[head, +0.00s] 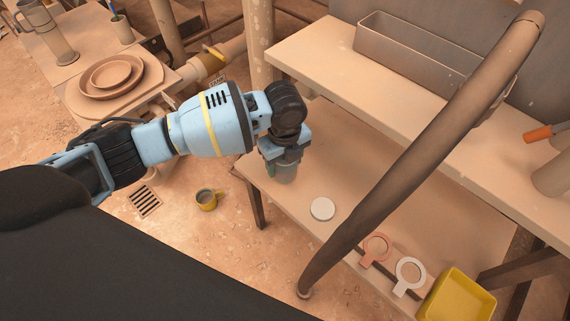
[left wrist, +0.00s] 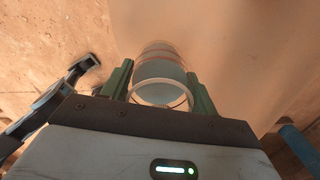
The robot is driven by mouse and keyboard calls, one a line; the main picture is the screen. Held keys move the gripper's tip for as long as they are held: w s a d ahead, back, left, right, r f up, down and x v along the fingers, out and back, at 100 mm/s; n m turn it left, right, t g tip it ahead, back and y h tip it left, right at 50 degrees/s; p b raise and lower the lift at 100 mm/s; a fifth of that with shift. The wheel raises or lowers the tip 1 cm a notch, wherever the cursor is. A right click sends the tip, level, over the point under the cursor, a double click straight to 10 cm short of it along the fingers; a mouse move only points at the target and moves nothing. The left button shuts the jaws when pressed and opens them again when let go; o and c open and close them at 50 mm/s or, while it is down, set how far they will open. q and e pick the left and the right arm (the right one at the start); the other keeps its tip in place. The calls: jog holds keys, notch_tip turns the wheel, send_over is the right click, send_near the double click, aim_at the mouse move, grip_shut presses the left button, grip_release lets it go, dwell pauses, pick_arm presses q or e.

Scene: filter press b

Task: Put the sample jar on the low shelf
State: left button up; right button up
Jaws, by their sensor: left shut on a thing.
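The sample jar is a clear, greyish cylinder (head: 283,173) below my left gripper (head: 284,158) in the head view. In the left wrist view the jar (left wrist: 160,78) sits between the two green fingers of my left gripper (left wrist: 160,88), its round rim facing the camera. The gripper is shut on it. The low shelf (head: 335,165) is a tan board, and the jar is over its left end. I cannot tell whether the jar's base touches the board. The fingers partly hide the jar. My right gripper is not in view.
A white disc (head: 322,209), a pink ring (head: 377,248), a white ring (head: 410,273) and a yellow bin (head: 457,298) are on the low shelf. A thick brown pipe (head: 415,150) slants across the front. The upper shelf (head: 400,97) carries a long metal trough (head: 420,62).

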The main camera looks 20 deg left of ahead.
pick_arm(q)
jog(key=shift+f, duration=0.8)
jog(key=shift+r, duration=0.1)
jog(key=o, duration=1.1)
jog(key=shift+o, duration=0.2)
notch_tip(320, 180, up, 12)
jog(key=p, duration=0.3)
